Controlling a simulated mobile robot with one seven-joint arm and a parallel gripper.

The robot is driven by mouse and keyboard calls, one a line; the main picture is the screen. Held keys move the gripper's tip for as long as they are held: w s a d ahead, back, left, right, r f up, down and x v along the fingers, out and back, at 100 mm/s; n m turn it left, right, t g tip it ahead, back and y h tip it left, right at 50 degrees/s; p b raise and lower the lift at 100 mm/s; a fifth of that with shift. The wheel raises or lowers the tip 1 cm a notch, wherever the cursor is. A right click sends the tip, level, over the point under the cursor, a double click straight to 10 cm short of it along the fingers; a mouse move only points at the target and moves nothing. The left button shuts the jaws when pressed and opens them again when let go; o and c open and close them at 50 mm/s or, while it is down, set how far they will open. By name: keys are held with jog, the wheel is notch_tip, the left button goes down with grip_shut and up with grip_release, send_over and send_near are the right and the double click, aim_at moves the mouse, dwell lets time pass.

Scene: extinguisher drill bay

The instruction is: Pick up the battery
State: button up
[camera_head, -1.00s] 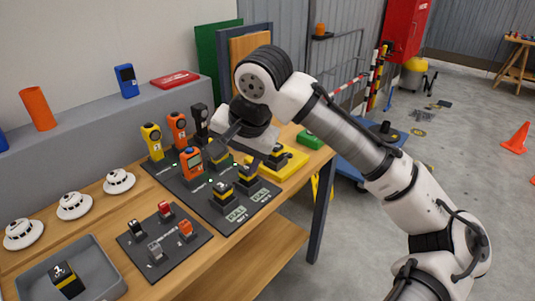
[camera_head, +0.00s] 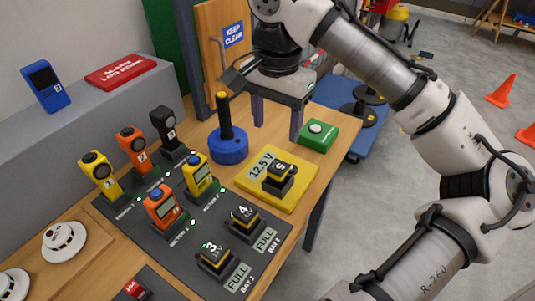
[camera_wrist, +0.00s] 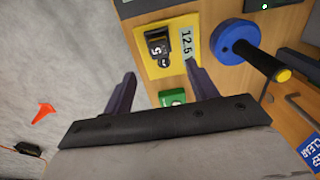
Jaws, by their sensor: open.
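Several black batteries with a yellow band are in view. Battery 5 (camera_head: 278,178) sits on a yellow pad (camera_head: 302,174) marked 12.5 V; it also shows in the wrist view (camera_wrist: 157,46). Battery 4 (camera_head: 243,219) and battery 3 (camera_head: 215,258) sit on a dark mat (camera_head: 190,251), by labels reading FULL. My gripper (camera_head: 277,121) is open and empty above the table's far right, behind the yellow pad. In the wrist view, my gripper's fingers (camera_wrist: 160,73) are spread, with battery 5 beyond their tips, apart from them.
A blue round base with a black post (camera_head: 228,146) stands left of my gripper, close by. A green box with a white button (camera_head: 318,134) sits right of it. Several handheld meters, such as the orange one (camera_head: 162,209), stand on the mat. The red box (camera_head: 120,72) lies on the grey ledge.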

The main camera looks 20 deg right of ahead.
aim_at(277, 166)
notch_tip(277, 166, down, 8)
jog(key=shift+w+f+p, duration=0.1)
jog(key=shift+f+p, duration=0.05)
jog(key=shift+p, duration=0.25)
jog(key=shift+d+f+p, duration=0.15)
jog(key=shift+f+p, duration=0.2)
jog(key=shift+f, duration=1)
jog(key=shift+d+f+p, duration=0.1)
jog(key=shift+f+p, duration=0.2)
jog(key=shift+f, duration=1.05)
jog(key=shift+c, duration=0.5)
jog(key=shift+r, duration=0.1)
jog(key=c, duration=1.2)
jog(key=shift+o, duration=0.2)
